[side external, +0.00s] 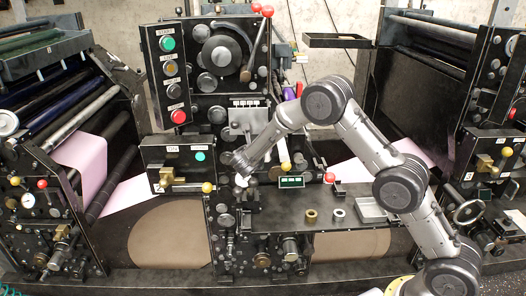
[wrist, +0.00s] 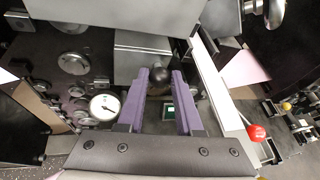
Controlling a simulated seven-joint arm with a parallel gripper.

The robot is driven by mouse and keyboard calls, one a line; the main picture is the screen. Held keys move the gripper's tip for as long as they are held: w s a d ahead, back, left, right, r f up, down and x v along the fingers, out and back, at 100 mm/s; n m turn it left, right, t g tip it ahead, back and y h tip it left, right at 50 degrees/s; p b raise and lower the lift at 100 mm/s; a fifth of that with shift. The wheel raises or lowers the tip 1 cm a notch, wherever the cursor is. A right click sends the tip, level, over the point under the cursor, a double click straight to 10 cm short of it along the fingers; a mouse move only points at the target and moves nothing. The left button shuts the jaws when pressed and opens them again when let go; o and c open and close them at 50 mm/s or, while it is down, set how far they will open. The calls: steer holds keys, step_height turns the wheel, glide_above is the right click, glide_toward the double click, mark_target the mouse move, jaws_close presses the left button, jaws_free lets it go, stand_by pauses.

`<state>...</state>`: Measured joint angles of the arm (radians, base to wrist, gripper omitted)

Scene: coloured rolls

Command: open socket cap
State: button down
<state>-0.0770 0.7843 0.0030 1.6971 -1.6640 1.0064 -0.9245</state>
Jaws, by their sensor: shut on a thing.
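My gripper (side external: 242,172) is at the middle of the press, at the left end of the dark bench (side external: 268,212). In the wrist view, the two purple fingers of my gripper (wrist: 160,77) are on either side of a dark round knob (wrist: 161,73) and shut on it. In the side view the fingertips are small, and the arm partly covers that area. I cannot tell whether this knob belongs to the socket cap, and no other part is clearly a socket cap.
A small green display (side external: 291,182) stands right of my gripper. A brass ring (side external: 311,215), a pale ring (side external: 339,213) and a grey tray (side external: 374,210) lie on the bench. A yellow-ball lever (side external: 208,187) and a box with a brass lock (side external: 168,178) are to the left.

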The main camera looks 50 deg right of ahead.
stand_by(0.7)
steer(key=f+t+h, duration=0.1)
steer(key=s+a+f+h, duration=0.1)
steer(key=f+m+t+h, duration=0.1)
steer(key=h, duration=0.1)
steer(key=shift+s+a+f+t, duration=0.2)
steer(key=shift+f+t, duration=0.1)
steer(key=shift+f, duration=0.1)
steer(key=c, duration=0.6)
jaws_free()
steer(key=shift+a, duration=0.1)
steer(key=v, duration=1.3)
steer(key=shift+s+a, duration=0.25)
steer(key=shift+a, duration=0.05)
